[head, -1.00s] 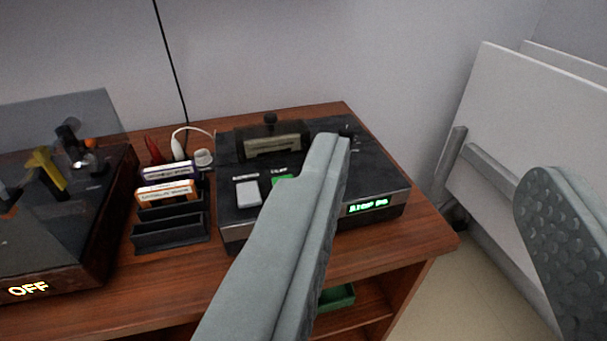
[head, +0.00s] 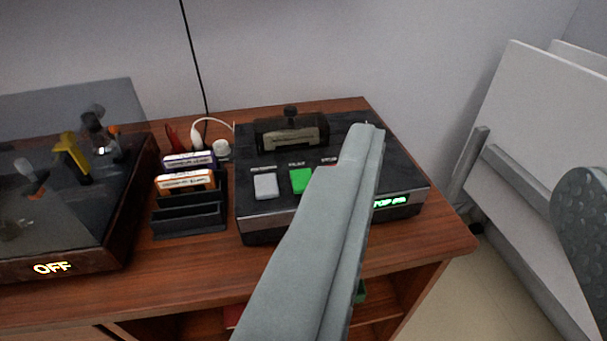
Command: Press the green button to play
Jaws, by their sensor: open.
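The green button (head: 300,181) is on top of the black player (head: 262,222), right of a white button (head: 265,186). Most of its face shows, and my left finger passes close by its right side in the picture. My gripper (head: 474,155) is open and empty, with one finger across the right part of the player and the other at the right edge of the view. The player's display (head: 392,200) glows green with partly hidden text.
A cartridge rack (head: 188,222) with two labelled cartridges (head: 184,181) stands left of the player. A dark-covered device (head: 52,268) showing OFF is at far left. The wooden cabinet top (head: 190,252) has bare room in front. White boards (head: 535,130) lean at right.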

